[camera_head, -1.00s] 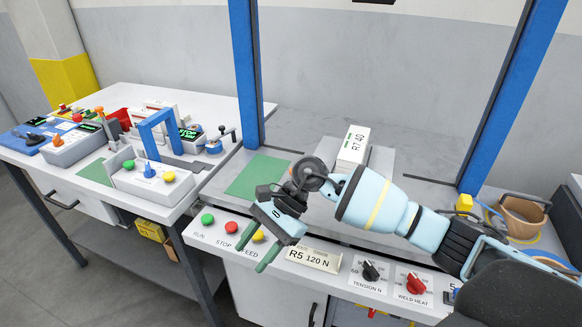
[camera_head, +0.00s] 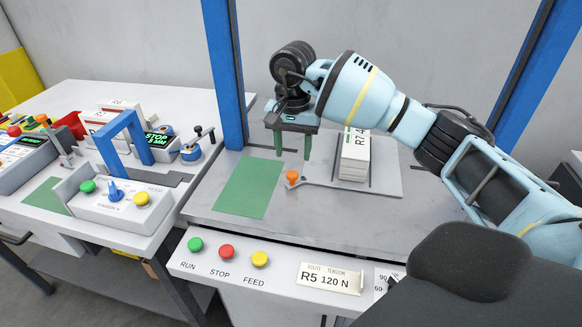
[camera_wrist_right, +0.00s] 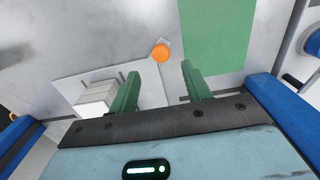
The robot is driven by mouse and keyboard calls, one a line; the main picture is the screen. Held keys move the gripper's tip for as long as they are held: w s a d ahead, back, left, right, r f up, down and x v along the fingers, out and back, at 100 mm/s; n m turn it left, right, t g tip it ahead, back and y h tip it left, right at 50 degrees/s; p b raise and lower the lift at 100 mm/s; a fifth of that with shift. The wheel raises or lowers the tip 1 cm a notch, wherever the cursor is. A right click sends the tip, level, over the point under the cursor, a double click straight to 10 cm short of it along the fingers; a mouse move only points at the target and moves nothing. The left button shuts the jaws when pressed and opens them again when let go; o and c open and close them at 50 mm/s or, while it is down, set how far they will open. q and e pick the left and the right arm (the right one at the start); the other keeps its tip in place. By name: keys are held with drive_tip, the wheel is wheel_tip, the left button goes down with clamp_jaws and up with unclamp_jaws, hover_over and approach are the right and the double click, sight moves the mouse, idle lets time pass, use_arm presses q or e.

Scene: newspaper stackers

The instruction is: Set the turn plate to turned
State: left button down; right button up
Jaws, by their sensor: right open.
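The turn plate (camera_head: 385,185) is a flat grey plate on the machine table, with a stack of papers labelled R7 (camera_head: 354,160) on it. An orange knob (camera_head: 292,177) stands at its left front corner; it also shows in the right wrist view (camera_wrist_right: 161,53). My right gripper (camera_head: 293,155) points down behind the knob, open and empty. In the right wrist view its two green fingers (camera_wrist_right: 160,85) are spread, with the knob ahead of and between the tips, apart from them. My left gripper is out of view.
A green mat (camera_head: 248,188) lies left of the knob. Blue posts (camera_head: 224,75) stand at both sides. The front panel has green, red and yellow buttons (camera_head: 226,251). A second table (camera_head: 60,225) at the left carries several devices.

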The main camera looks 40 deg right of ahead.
sight(292, 173)
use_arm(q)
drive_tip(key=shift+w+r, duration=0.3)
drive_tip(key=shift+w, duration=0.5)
use_arm(e)
wheel_tip(292, 173, down, 6)
drive_tip(key=shift+w+f, duration=0.1)
drive_tip(key=shift+f, duration=0.15)
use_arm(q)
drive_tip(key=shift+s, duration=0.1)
use_arm(e)
drive_tip(key=shift+c, duration=0.2)
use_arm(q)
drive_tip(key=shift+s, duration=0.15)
use_arm(e)
clamp_jaws()
